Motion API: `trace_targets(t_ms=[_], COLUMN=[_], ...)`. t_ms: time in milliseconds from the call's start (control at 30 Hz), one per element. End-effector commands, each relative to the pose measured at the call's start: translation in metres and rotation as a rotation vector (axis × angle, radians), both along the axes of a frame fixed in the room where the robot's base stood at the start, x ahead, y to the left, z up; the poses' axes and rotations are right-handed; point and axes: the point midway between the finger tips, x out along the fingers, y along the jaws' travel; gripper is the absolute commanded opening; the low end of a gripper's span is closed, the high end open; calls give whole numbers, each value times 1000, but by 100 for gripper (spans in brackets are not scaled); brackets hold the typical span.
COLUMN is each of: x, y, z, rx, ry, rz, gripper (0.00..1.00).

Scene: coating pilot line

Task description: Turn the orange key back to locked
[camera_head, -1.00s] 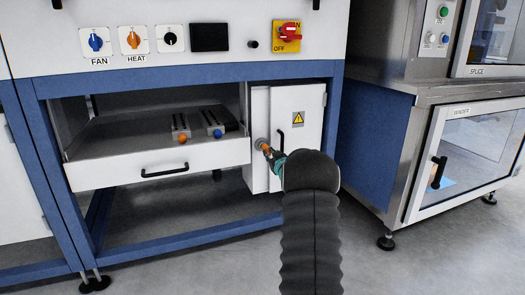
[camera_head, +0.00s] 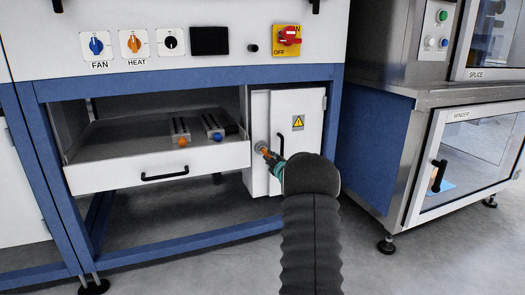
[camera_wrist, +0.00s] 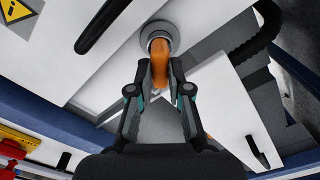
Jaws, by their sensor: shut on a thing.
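The orange key (camera_wrist: 159,67) sits in a round metal lock (camera_wrist: 158,36) on the white cabinet panel (camera_head: 258,112). In the wrist view my gripper (camera_wrist: 159,88) is shut on the key, with a finger on each side of its orange grip. In the head view the key (camera_head: 262,148) shows as a small orange patch at the end of my gripper (camera_head: 267,155). My own arm hides part of the cabinet below it. I cannot tell the key's exact lock position, as no lock markings are visible.
A white cabinet door (camera_head: 300,125) with a warning sign (camera_head: 298,122) and black handle is just right of the lock. An open drawer (camera_head: 160,172) with orange and blue knobs juts out at left. A red switch (camera_head: 289,34) is above. Floor at right is clear.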

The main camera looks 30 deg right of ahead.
Motion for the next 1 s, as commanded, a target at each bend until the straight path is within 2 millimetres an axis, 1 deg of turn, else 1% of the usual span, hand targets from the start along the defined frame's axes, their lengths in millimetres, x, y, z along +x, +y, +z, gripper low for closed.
trace_targets(t_ms=[400, 567, 600, 667, 700, 733, 1000], x=[0, 0, 0, 0, 0, 0, -1], y=[-1, -1, -1, -1, -1, -1, 0], z=[1, 1, 1, 1, 1, 1, 1], rx=[-457, -605, -621, -617, -616, -616, -614], ry=[109, 144, 148, 147, 147, 148, 146], rz=[-2, -2, -2, -2, -2, -1, 0], gripper=[0, 0, 20, 35, 45, 47, 47])
